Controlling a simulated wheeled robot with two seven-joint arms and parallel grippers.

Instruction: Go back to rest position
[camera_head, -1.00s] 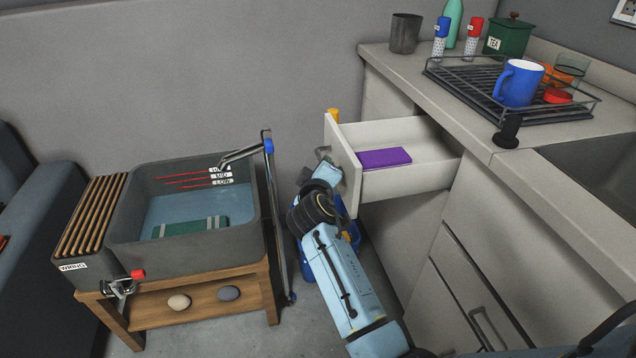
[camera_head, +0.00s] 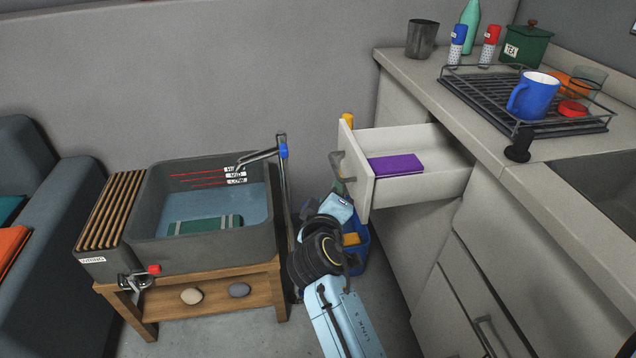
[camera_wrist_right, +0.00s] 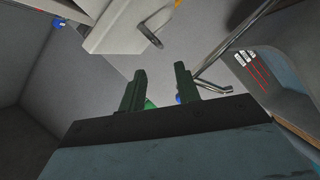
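My right arm reaches up from the bottom of the head view, its gripper end (camera_head: 337,194) just left of and below the open drawer's front. In the right wrist view my right gripper (camera_wrist_right: 159,92) has its two fingers apart with nothing between them. The drawer (camera_head: 357,173) is pulled out and holds a flat purple item (camera_head: 396,165). Its front and metal handle also show in the right wrist view (camera_wrist_right: 112,22), ahead of the fingers and apart from them. My left gripper is not in view.
A grey basin of water (camera_head: 205,255) on a wooden stand (camera_head: 215,287) is left of my arm, with a tap (camera_head: 283,170) close by. A blue bucket (camera_head: 360,262) stands on the floor behind my arm. The counter (camera_head: 398,62) carries a dish rack (camera_head: 520,100) and mug.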

